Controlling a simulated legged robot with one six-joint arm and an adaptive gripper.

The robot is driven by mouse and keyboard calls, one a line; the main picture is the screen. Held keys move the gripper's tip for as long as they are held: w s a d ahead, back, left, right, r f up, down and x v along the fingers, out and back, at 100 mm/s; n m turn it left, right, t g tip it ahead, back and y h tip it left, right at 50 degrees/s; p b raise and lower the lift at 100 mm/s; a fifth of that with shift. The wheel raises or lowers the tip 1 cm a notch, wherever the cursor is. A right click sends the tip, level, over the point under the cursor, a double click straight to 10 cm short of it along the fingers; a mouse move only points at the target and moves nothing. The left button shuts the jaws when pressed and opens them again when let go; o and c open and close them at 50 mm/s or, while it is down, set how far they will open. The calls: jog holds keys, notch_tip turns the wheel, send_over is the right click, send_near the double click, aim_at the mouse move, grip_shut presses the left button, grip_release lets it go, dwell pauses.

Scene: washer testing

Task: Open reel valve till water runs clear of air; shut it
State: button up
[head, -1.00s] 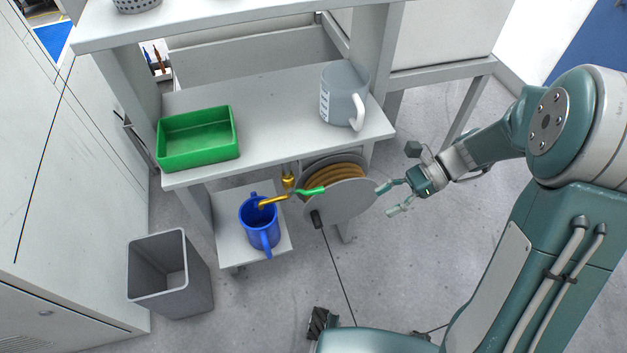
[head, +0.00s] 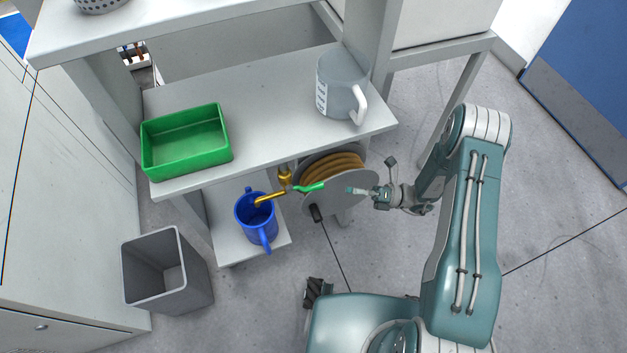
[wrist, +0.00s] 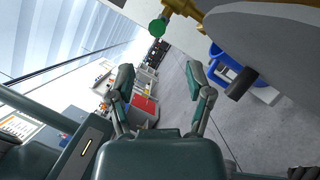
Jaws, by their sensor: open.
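The hose reel (head: 345,197) with its grey disc and tan hose is mounted below the bench at its right end. Its brass valve (head: 284,176) has a green lever (head: 311,187) pointing right; the lever's end also shows at the top of the wrist view (wrist: 157,27). The brass spout reaches left over a blue jug (head: 262,222) on the low shelf. No water is visible, and the jug's inside is mostly hidden. My gripper (head: 364,178) is open and empty, in front of the reel disc and right of the lever, apart from it. Both fingers show in the wrist view (wrist: 160,84).
A green tray (head: 190,172) and a grey measuring jug (head: 343,88) stand on the bench (head: 265,118). A grey bin (head: 190,290) stands on the floor at left. A black crank handle (head: 316,213) sticks out from the reel.

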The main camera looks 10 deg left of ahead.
aim_at(316, 186)
jog(key=x, duration=1)
jog(key=shift+s+a+r, duration=0.1)
jog(key=shift+a+r, duration=0.05)
jog(key=shift+a, duration=0.1)
jog(key=shift+d, duration=0.1)
grip_shut()
